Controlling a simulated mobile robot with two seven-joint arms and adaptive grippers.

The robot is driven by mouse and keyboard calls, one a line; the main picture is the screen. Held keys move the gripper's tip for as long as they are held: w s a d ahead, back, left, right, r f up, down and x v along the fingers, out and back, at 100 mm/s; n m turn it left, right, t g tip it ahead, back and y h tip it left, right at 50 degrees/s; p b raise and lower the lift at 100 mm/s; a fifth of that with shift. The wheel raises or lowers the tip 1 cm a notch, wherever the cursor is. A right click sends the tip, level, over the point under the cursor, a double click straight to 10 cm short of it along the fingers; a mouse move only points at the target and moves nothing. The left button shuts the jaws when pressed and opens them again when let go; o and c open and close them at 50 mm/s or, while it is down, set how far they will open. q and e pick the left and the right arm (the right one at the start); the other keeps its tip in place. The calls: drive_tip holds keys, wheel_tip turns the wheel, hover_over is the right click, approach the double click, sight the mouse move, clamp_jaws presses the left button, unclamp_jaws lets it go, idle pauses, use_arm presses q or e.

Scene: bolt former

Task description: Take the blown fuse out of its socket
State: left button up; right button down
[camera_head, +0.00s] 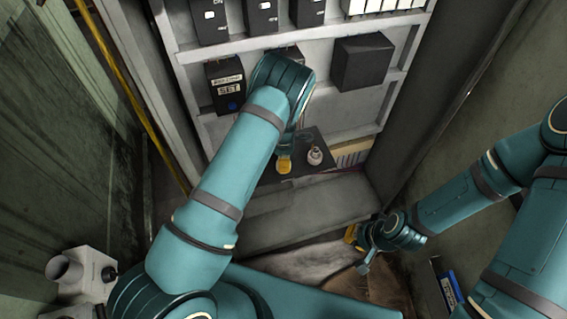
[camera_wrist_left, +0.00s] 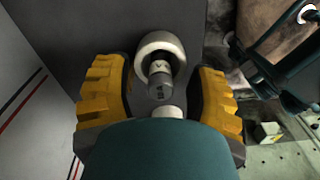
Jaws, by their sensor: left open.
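The fuse (camera_wrist_left: 163,82) is a grey-white cylinder with dark print, seated in a round white socket (camera_wrist_left: 152,45) on a dark panel. In the head view a small white fuse-like piece (camera_head: 315,156) stands on the dark panel, right of my left gripper (camera_head: 285,165). In the left wrist view my left gripper (camera_wrist_left: 160,98) is open, one yellow finger on each side of the fuse, with gaps between. My right gripper (camera_head: 353,236) is low at the right, far from the fuse; its fingers are mostly hidden.
The dark panel (camera_head: 270,175) sits in a grey cabinet with shelf rails. A black box labelled SET (camera_head: 227,85) and a plain black box (camera_head: 363,62) are above it. The cabinet's side wall (camera_head: 440,100) stands to the right.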

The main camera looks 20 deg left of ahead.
use_arm(q)
drive_tip(key=shift+f, duration=0.35)
clamp_jaws()
drive_tip(key=shift+r, duration=0.1)
